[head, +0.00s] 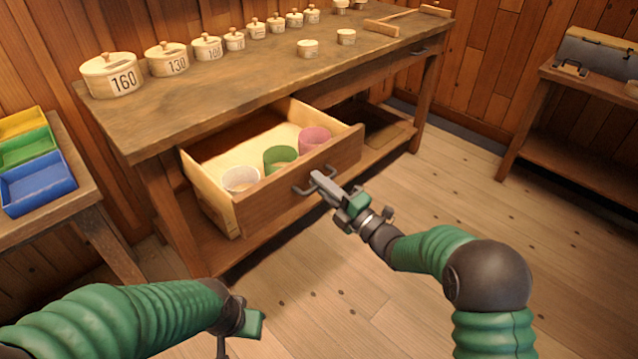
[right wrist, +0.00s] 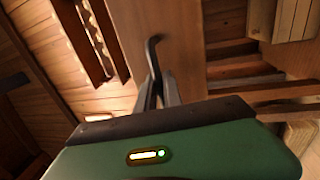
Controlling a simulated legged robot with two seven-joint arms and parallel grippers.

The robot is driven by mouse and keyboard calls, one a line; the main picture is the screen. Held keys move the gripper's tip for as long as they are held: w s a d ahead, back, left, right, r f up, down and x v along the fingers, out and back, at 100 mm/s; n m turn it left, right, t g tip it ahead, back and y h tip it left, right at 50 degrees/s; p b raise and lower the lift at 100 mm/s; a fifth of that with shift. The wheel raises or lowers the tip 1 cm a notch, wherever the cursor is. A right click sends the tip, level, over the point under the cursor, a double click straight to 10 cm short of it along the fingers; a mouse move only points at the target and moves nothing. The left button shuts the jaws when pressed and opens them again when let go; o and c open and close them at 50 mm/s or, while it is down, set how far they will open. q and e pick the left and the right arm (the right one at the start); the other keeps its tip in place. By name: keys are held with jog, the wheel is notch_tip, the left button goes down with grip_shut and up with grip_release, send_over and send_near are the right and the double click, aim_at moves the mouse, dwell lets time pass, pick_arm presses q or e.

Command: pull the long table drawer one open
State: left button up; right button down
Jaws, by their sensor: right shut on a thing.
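The long table drawer (head: 290,196) stands pulled out from the left part of the long table (head: 150,122). Inside it are a white cup (head: 240,180), a green cup (head: 281,159) and a pink cup (head: 314,139). My right gripper (head: 318,180) is shut on the dark drawer handle (head: 301,190) at the drawer's front. In the right wrist view the handle (right wrist: 153,45) shows between the fingers (right wrist: 158,90).
Lidded numbered pots (head: 112,76) line the back of the tabletop. A second drawer (head: 380,72) at the right is closed. A side table at left holds yellow, green and blue trays (head: 38,183). A toolbox (head: 597,55) sits at right. The floor in front is clear.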

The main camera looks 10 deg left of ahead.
jog(key=c, duration=1.8)
grip_release()
jog(key=shift+f, duration=0.35)
jog(key=shift+o, duration=0.2)
jog(key=shift+r, duration=0.2)
jog(key=p+v, duration=0.3)
jog(key=v, duration=1.3)
jog(key=shift+s+d, duration=0.25)
jog(key=shift+d, duration=0.05)
